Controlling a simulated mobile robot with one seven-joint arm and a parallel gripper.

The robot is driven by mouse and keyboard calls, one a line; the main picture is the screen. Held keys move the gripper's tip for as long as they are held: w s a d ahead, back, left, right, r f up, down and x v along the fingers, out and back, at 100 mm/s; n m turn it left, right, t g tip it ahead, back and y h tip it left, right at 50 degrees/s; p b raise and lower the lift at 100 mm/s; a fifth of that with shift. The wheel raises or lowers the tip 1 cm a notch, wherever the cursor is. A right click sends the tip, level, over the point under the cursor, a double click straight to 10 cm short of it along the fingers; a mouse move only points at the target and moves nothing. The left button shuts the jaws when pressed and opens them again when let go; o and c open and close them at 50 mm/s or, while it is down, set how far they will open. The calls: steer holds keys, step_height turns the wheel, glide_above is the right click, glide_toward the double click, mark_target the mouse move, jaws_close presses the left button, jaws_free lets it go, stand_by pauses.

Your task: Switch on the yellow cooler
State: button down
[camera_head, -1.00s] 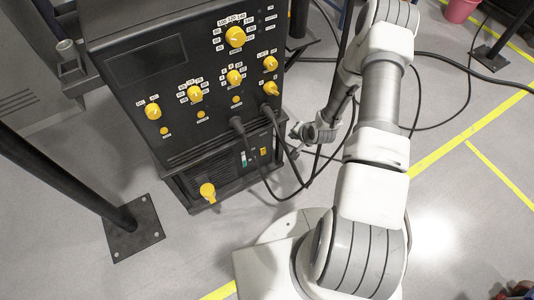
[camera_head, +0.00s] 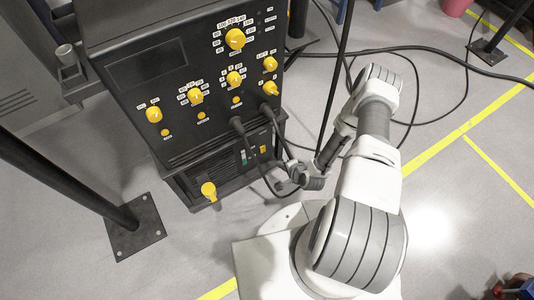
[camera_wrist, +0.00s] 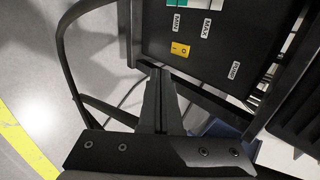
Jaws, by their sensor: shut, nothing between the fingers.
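A small yellow rocker switch (camera_wrist: 181,49), marked I and O, sits on the dark front panel of the cooler (camera_head: 213,173), the lower unit. The switch also shows in the head view (camera_head: 263,150), at the panel's right side. My gripper (camera_wrist: 158,72) is shut and empty. In the wrist view its fingertips are just below the switch in the picture; I cannot tell whether they touch the panel. In the head view my gripper (camera_head: 289,168) is just right of the cooler front, partly hidden among black cables.
A black machine with yellow knobs (camera_head: 235,38) stands on the cooler. Black cables (camera_head: 262,172) hang in front of it. A green and white gauge (camera_wrist: 184,18) is beside the switch. A large yellow knob (camera_head: 209,190) sits lower left. A black post (camera_head: 70,180) stands at left.

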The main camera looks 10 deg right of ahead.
mark_target(263, 149)
steer(key=shift+f, duration=0.1)
steer(key=w+r+b+x, duration=0.2)
steer(key=b+x, duration=0.3)
steer(key=x, duration=0.8)
steer(key=shift+a, duration=0.35)
